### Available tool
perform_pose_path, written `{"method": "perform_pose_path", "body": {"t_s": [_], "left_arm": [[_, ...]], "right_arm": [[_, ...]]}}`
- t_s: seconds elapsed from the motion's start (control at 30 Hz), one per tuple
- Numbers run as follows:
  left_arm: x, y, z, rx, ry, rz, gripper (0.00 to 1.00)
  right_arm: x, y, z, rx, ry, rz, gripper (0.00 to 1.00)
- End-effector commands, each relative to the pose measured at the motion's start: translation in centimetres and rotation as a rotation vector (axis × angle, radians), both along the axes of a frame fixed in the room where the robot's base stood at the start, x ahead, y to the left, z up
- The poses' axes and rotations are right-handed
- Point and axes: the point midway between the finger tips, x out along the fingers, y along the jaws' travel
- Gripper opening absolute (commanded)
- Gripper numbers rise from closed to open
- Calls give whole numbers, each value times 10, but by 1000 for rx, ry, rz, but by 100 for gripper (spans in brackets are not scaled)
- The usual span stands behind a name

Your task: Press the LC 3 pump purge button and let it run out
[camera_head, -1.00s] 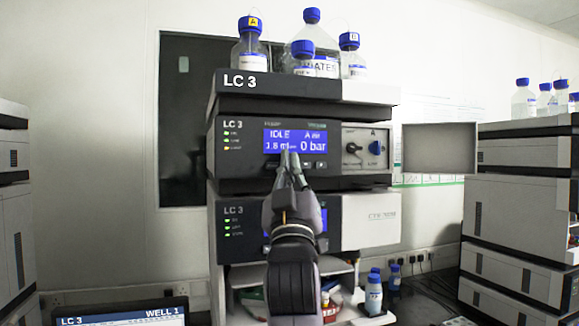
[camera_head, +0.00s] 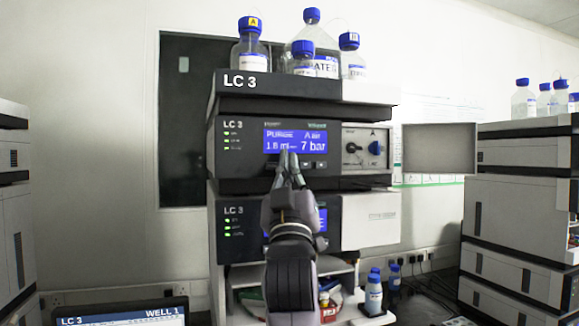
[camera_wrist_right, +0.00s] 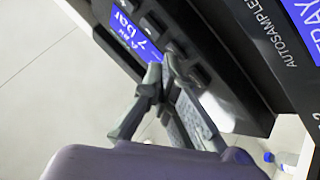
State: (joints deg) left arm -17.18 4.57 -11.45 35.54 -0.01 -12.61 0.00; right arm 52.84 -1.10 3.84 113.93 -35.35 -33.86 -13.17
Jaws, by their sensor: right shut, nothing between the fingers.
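The LC 3 pump (camera_head: 240,160) is the upper dark-fronted module of the middle stack. Its blue display (camera_head: 295,135) reads a word starting "PU", cut short to my eye, with about 1.8 ml and 7 bar. The display also shows in the right wrist view (camera_wrist_right: 135,30), reading 7 bar. A row of dark buttons (camera_wrist_right: 175,50) lies beside it. My right gripper (camera_head: 288,155) is shut and empty, its fingertips at the button row below the display. In the right wrist view the fingertips (camera_wrist_right: 168,62) cover part of that row, so the button under them is hidden. My left gripper is not in view.
A second LC 3 module (camera_head: 370,220) sits below the pump. Bottles with blue caps (camera_head: 250,50) stand on top of the stack. A laptop (camera_head: 120,314) is at the lower left. Other stacks stand at the left (camera_head: 15,210) and right (camera_head: 515,220).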

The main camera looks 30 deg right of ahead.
Motion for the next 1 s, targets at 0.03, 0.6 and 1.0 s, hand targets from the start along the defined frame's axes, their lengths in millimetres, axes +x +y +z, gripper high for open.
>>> {"method": "perform_pose_path", "body": {"t_s": [0.03, 0.6, 1.0], "left_arm": [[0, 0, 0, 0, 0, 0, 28], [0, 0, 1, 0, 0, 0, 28], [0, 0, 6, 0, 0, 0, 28]], "right_arm": [[-1, 0, 0, 0, 1, 0, 0], [-16, 4, -1, 0, 2, 0, 0], [-44, 11, 0, -1, 0, 1, 0]]}}
